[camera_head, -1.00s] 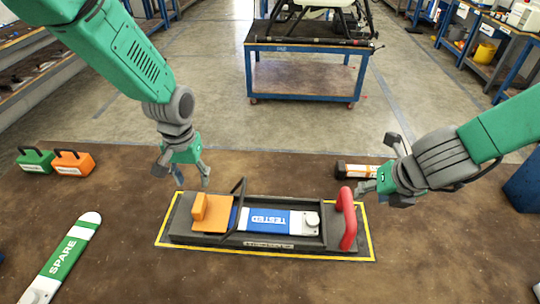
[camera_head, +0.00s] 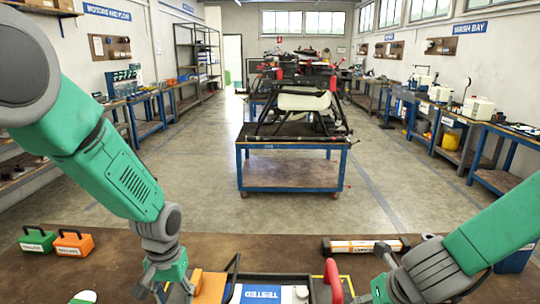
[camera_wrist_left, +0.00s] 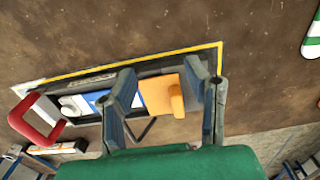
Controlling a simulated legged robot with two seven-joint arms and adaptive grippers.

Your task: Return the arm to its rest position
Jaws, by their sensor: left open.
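My left gripper (camera_head: 163,289) hangs at the near edge of the head view, left of the orange block (camera_head: 212,287). In the left wrist view its two fingers (camera_wrist_left: 164,95) are spread apart with nothing held between them, and the orange block (camera_wrist_left: 162,95) shows behind them. My right gripper (camera_head: 372,290) is at the lower right, near the red handle (camera_head: 332,281); its fingertips are cut off or hidden, so its jaws cannot be judged. The blue and white piece marked TESTED (camera_head: 262,293) lies in the dark tray (camera_wrist_left: 170,63) inside a yellow outline.
Green (camera_head: 37,239) and orange (camera_head: 73,243) cases stand at the left of the brown table (camera_head: 120,255). An orange and white tube (camera_head: 365,246) lies behind the tray. A blue cart (camera_head: 292,172) with a drone (camera_head: 300,108) stands beyond, with open floor around it.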

